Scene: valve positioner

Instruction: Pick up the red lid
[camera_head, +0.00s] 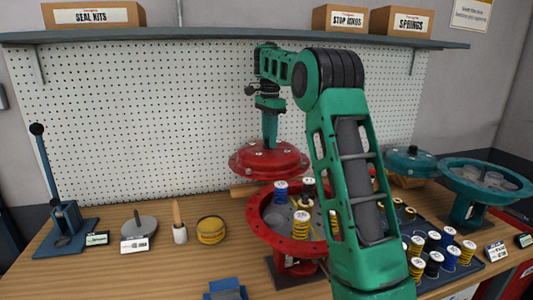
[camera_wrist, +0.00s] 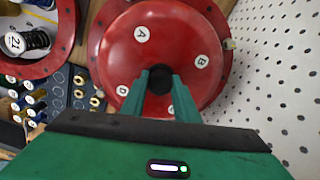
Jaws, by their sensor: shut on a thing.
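The red lid (camera_head: 268,161) is a round dome with a wide flange, in the middle of the head view. It appears raised above the bench, behind and above the red housing (camera_head: 257,217). My gripper (camera_head: 269,140) points down at the top of the lid. In the wrist view, the red lid (camera_wrist: 150,45) shows white round letter labels, and my gripper (camera_wrist: 160,82) has its two green fingers shut on the lid's dark central knob (camera_wrist: 160,78). The red housing is open and holds several springs; my arm hides part of it.
A teal housing (camera_head: 468,205) and teal lid (camera_head: 410,162) stand at the right. Several coloured springs (camera_head: 434,262) stand on a dark mat at front right. A press (camera_head: 64,220), a grey disc (camera_head: 138,227) and a yellow tin (camera_head: 211,230) stand at left. A pegboard (camera_head: 130,110) rises behind.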

